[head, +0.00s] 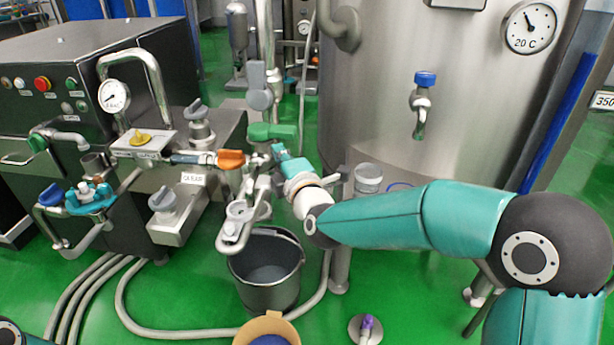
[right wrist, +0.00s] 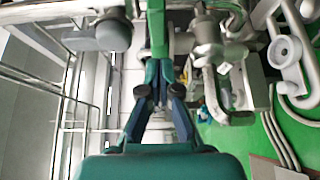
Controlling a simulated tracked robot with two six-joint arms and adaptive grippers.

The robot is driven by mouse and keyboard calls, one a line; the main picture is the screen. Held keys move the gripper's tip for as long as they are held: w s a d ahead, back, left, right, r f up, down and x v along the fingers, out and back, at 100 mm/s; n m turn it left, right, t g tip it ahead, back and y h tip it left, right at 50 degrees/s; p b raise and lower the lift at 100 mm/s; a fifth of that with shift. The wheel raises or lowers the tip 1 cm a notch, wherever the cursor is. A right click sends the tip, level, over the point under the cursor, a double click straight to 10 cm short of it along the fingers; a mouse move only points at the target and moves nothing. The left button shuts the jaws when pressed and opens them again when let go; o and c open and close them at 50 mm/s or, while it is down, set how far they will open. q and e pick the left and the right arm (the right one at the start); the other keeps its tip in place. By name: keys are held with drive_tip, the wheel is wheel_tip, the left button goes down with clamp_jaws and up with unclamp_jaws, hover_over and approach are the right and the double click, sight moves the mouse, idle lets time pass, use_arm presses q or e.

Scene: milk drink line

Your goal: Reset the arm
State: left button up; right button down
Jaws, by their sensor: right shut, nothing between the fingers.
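My right arm comes in from the right in the head view. Its teal gripper (head: 279,153) is shut and empty, beside the pipework just below a green valve handle (head: 272,131). In the right wrist view, the dark fingers (right wrist: 158,68) come together, and the green handle (right wrist: 157,28) shows just beyond their tips. I cannot tell whether they touch it. My left gripper is not in view.
An orange valve handle (head: 231,159) and a grey valve (head: 239,211) are close to the gripper. A dark bucket (head: 266,272) stands below. The steel tank (head: 390,100) rises behind my arm. Hoses (head: 160,332) lie on the green floor. A brown container (head: 268,326) is at the bottom edge.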

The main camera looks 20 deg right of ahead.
drive_tip(key=s+d, duration=0.3)
drive_tip(key=s, duration=0.5)
drive_tip(key=s+d+f+m+g, duration=0.1)
drive_tip(key=s+f+g, duration=0.2)
drive_tip(key=f, duration=0.8)
drive_tip(key=s+d+f+m+g, duration=0.1)
drive_tip(key=s+f+m+g, duration=0.15)
drive_tip(key=f, duration=0.95)
drive_tip(key=s+d+f+m+g, duration=0.1)
drive_tip(key=s+f+g, duration=0.15)
drive_tip(key=f, duration=0.85)
drive_tip(key=s+a+f+m+g, duration=0.3)
drive_tip(key=s+f+m+g, duration=0.35)
drive_tip(key=s+f, duration=0.5)
drive_tip(key=s+a+f+m+g+y, duration=0.1)
drive_tip(key=s+a+m+g+y, duration=0.15)
drive_tip(key=s+m, duration=0.7)
wheel_tip(320, 180, up, 18)
drive_tip(key=w+m+p, duration=0.1)
drive_tip(key=p, duration=1.6)
drive_tip(key=shift+w+f+h, duration=0.15)
drive_tip(key=shift+f+h, duration=0.05)
drive_tip(key=shift+h, duration=0.15)
